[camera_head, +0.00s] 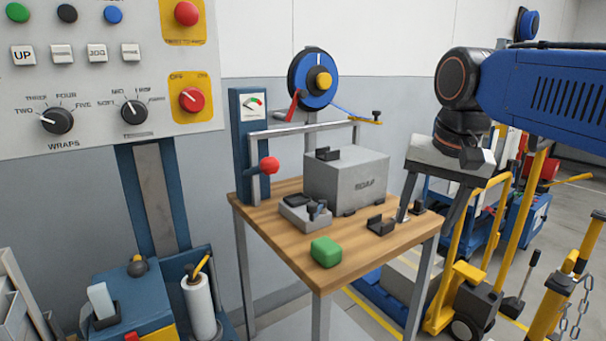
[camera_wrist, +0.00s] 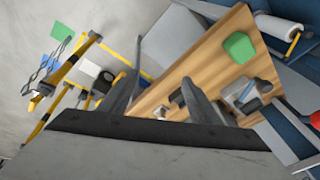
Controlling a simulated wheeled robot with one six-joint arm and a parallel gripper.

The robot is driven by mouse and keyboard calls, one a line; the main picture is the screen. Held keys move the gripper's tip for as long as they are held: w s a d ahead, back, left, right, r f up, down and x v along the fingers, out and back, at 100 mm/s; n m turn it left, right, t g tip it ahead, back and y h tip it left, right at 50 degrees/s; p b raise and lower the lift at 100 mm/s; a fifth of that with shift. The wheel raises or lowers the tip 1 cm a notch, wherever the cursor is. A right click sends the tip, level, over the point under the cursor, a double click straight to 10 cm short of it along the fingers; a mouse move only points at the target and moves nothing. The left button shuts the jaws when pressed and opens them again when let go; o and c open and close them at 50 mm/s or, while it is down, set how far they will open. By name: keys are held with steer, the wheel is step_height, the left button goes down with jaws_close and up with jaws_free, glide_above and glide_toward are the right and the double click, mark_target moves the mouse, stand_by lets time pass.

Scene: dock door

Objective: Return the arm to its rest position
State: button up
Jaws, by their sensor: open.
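My arm comes in from the right in the head view, its blue link ending in a black wrist. My gripper (camera_head: 424,212) points down beside the right edge of the wooden bench (camera_head: 285,237). In the wrist view my gripper (camera_wrist: 163,62) has its two fingers well apart, with nothing held between them. The bench (camera_wrist: 208,62) lies partly behind and to the right of the fingers. A green block (camera_head: 326,252) sits on the bench's front corner, apart from the gripper; it also shows in the wrist view (camera_wrist: 239,47).
A grey box machine (camera_head: 345,182) and small black holders (camera_head: 380,226) stand on the bench near the gripper. A blue strap reel (camera_head: 305,78) rises behind. A yellow hand truck (camera_head: 440,306) stands right of the bench. A control panel (camera_head: 90,115) fills the upper left.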

steer(key=s+d+f+n+t, duration=0.1)
steer(key=s+d+f+n, duration=0.1)
steer(key=s+f, duration=0.4)
steer(key=s+d+f+n+t, duration=0.1)
steer(key=s+d+f, duration=0.3)
steer(key=f, duration=1.1)
steer(key=s+n, duration=0.1)
steer(key=s, duration=0.2)
